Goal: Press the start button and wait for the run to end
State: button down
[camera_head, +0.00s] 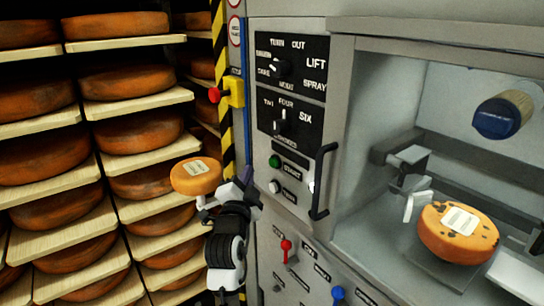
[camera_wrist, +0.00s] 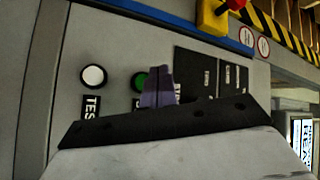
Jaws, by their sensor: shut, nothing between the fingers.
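The green start button (camera_head: 275,161) is on the grey machine's front panel, above a white button (camera_head: 274,186). In the wrist view the green button (camera_wrist: 137,80) is partly hidden behind my purple fingers, and the white button (camera_wrist: 93,76) is left of it, over a TEST label. My gripper (camera_head: 246,176) is shut and empty. In the head view its fingertips are left of and slightly below the green button, apart from it. In the wrist view the closed fingers (camera_wrist: 158,86) overlap the button's right side. The chamber (camera_head: 378,150) at right holds a labelled cheese wheel (camera_head: 458,233).
A black handle (camera_head: 322,182) stands out right of the buttons. A red emergency button on a yellow box (camera_head: 232,93) is at upper left. A labelled cheese wheel (camera_head: 196,176) is close left of my gripper; its support is unclear. Shelves of wheels (camera_head: 125,83) fill the left.

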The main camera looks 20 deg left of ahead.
aim_at(273, 163)
jog(key=w+d, duration=0.2)
jog(key=w, duration=0.1)
jog(key=shift+w+d+p, duration=0.15)
jog(key=shift+d+p, duration=0.15)
jog(key=shift+d, duration=0.05)
dwell(1.8)
jog(key=shift+w+d, duration=0.25)
jog(key=shift+w, duration=0.1)
